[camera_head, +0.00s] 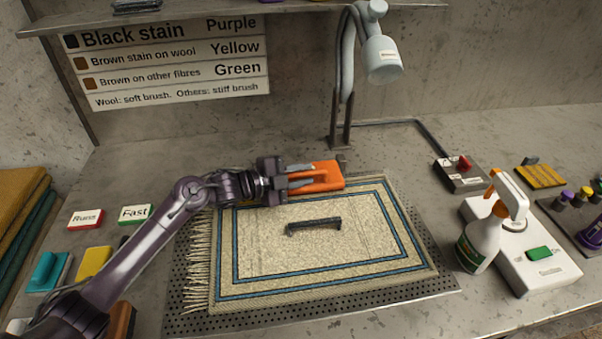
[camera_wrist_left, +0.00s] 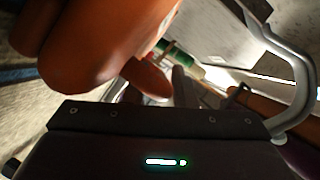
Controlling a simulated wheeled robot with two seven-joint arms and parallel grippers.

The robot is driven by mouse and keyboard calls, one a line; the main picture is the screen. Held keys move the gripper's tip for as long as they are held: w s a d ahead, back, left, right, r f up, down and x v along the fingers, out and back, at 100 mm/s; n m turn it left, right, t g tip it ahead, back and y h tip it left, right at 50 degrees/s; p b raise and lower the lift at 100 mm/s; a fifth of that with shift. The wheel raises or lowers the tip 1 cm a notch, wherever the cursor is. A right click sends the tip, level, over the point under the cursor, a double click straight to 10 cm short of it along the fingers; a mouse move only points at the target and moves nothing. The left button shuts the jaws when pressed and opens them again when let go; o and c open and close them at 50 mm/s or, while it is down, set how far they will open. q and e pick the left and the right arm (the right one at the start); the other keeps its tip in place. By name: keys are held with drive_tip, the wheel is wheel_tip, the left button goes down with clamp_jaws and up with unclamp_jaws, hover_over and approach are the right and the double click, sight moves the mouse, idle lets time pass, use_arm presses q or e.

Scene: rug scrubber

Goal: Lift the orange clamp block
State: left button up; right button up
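The orange clamp block (camera_head: 322,177) is at the back edge of the rug (camera_head: 265,250) in the head view. My left gripper (camera_head: 297,178) reaches it from the left, and its grey fingers overlap the block's left end. I cannot tell whether the fingers press on it or stand open around it. In the left wrist view a large orange shape (camera_wrist_left: 90,40), likely the block, fills the upper left close to the camera. It hides part of the fingers. My right gripper is not in view.
A dark handle (camera_head: 314,226) lies on the rug. A grey lamp (camera_head: 382,58) stands behind the block. A spray bottle (camera_head: 484,240) and white switch box (camera_head: 535,262) stand at right. Coloured blocks, such as a yellow one (camera_head: 93,262), lie at left near my arm.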

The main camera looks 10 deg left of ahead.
use_arm(q)
clamp_jaws()
